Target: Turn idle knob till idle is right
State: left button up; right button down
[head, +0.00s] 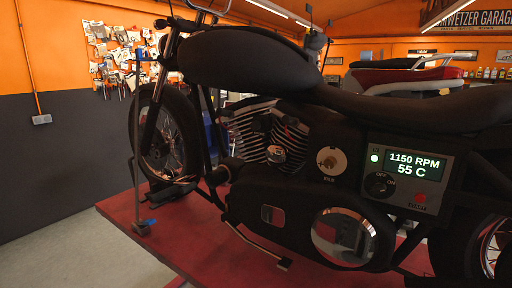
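A dark motorcycle (250,62) stands side-on. A brass-coloured knob (328,161) sits at the middle of a pale round plate (339,168) on its side, right of the finned engine. A small label under the plate is too small to read surely; this looks like the idle knob. To its right, a grey box has a display (415,165) reading 1150 RPM and 55 C in light green. A green lamp (374,158) is lit on the box. Below it is a black OFF/ON switch (380,184). Neither of my grippers is in view.
The motorcycle stands on a red lift platform (150,238). A red button (421,198) is low on the box. A chrome round cover (343,237) is below the knob. Bare floor (60,250) is at the left. Nothing visible covers the knob.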

aim_at(330, 162)
jog(key=u, duration=2.1)
jog(key=k, duration=1.15)
jog(key=z, duration=1.8)
jog(key=i, duration=0.5)
jog(key=z, duration=0.1)
